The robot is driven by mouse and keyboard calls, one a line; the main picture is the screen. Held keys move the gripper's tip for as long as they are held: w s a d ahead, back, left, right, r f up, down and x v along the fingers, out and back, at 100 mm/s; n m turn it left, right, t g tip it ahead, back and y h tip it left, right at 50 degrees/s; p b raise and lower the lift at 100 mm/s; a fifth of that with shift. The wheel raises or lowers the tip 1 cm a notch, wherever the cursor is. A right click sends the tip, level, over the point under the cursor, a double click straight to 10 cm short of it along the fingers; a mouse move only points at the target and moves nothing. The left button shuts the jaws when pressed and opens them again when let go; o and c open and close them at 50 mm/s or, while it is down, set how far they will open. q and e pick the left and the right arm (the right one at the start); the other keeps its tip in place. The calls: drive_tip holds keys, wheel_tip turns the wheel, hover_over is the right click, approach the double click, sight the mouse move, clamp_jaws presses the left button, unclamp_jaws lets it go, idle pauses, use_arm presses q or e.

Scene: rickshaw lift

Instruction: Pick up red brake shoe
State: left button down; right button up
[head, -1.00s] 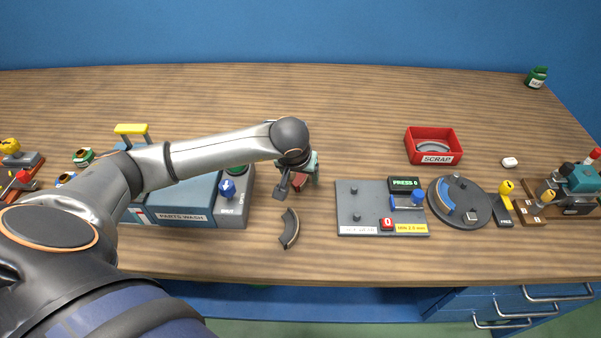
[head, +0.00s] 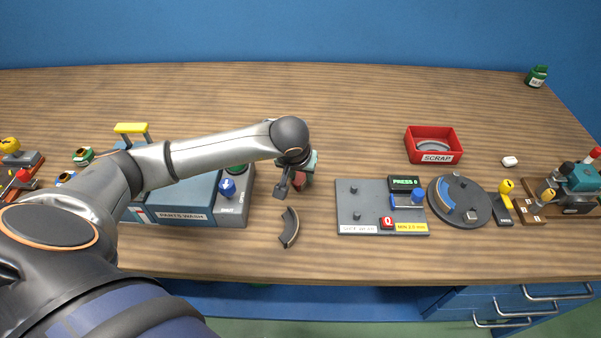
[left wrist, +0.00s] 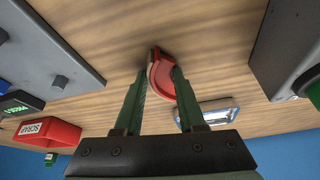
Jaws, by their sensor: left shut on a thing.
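The red brake shoe (left wrist: 161,74) is a curved red piece seen between the green fingers of my left gripper (left wrist: 160,80) in the left wrist view. The fingers are shut on it. In the head view my left gripper (head: 298,182) is over the table between the parts wash unit and the grey press plate, and a bit of the red shoe shows beside it, mostly hidden by the wrist. I cannot tell whether the shoe touches the table. My right gripper is not in view.
A dark curved shoe (head: 289,228) lies on the table just in front. The parts wash unit (head: 185,217) stands left, the grey press plate (head: 355,190) right. A red scrap bin (head: 434,158) and a round turntable (head: 474,212) are farther right.

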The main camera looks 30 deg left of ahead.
sight(301, 177)
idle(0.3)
use_arm(q)
drive_tip(key=shift+w+r, duration=0.1)
drive_tip(key=shift+r, duration=0.4)
wheel_tip(301, 177, up, 2)
drive_tip(key=shift+r, duration=0.15)
drive_tip(key=s+d+r+p, duration=0.2)
drive_tip(key=s+d+r, duration=0.1)
drive_tip(key=s+r, duration=0.6)
drive_tip(key=s, duration=0.4)
drive_tip(key=shift+s+r, duration=0.35)
drive_tip(key=shift+r, duration=0.05)
